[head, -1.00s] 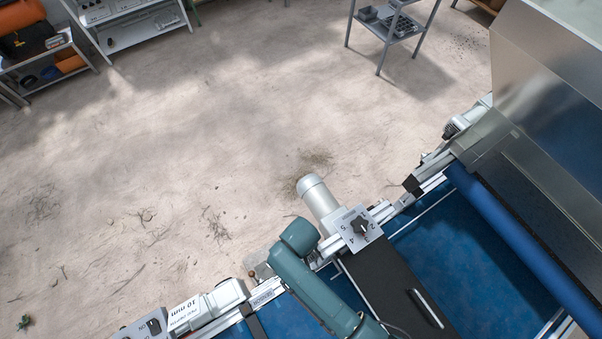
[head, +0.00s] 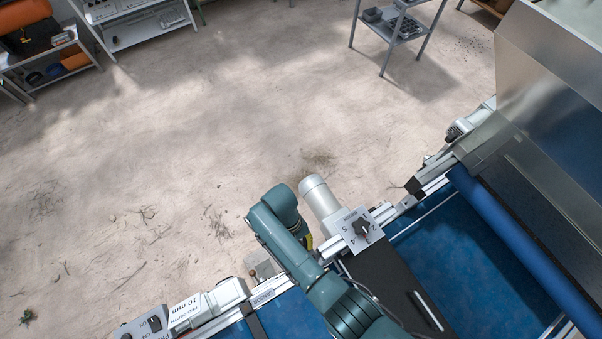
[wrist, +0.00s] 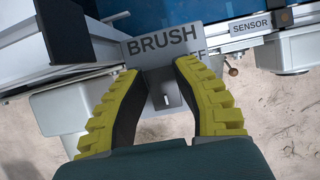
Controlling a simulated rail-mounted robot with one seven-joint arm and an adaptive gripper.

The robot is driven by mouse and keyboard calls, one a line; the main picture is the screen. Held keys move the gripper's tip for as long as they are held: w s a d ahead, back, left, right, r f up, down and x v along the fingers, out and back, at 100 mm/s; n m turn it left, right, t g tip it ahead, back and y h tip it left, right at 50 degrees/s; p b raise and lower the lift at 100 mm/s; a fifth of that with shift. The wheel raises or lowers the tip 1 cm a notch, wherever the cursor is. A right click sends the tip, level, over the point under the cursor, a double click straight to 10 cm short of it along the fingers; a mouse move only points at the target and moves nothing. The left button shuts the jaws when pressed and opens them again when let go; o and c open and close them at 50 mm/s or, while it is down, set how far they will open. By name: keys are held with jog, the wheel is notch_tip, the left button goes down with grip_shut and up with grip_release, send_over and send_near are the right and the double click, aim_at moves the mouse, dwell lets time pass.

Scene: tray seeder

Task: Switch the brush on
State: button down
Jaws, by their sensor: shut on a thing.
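In the wrist view, a grey plate lettered BRUSH (wrist: 160,43) lies straight ahead of my gripper (wrist: 167,72). A small switch (wrist: 165,92) on a grey base shows between the two yellow-ribbed fingers. The fingers are shut on this switch. Part of the lettering beside it, ending in "FF", is covered by the right finger, so I cannot read the switch position. In the head view, my arm covers the switch, and only a bit of yellow finger (head: 309,242) shows beside the rail.
A numbered dial box (head: 362,229) stands right of my arm. A SENSOR label (wrist: 250,26) and a brown knob (wrist: 233,71) are near the right finger. A depth unit (head: 195,305) and an ON/OFF box (head: 148,326) sit at lower left. A blue belt (head: 440,250) runs alongside.

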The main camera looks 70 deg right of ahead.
jog(key=shift+f, duration=0.1)
jog(key=c, duration=0.8)
grip_release()
jog(key=shift+o, duration=0.2)
jog(key=v, duration=0.7)
jog(key=shift+w, duration=0.15)
jog(key=shift+v, duration=2.5)
